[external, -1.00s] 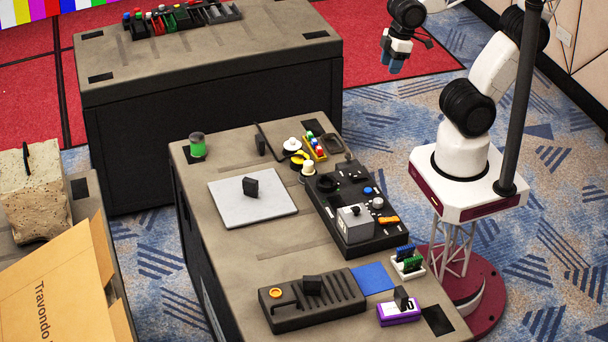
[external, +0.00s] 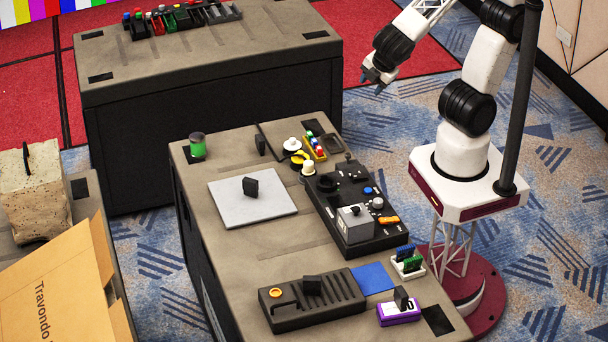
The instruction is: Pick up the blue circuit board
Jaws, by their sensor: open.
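The blue circuit board (external: 405,251) stands upright in a small white holder (external: 408,270) near the table's right edge. A green circuit board (external: 412,263) stands in the same holder, just in front of the blue one. My gripper (external: 374,80) is open and empty. It is in the air beyond the table's far right corner, well away from the holder. Its fingers point down and to the left.
A black control panel (external: 385,236) with a grey box lies left of the holder. A flat blue square (external: 373,278), a purple box (external: 399,314) and a black slotted tray (external: 290,313) lie near the front. A dark pole (external: 520,105) stands beside my base.

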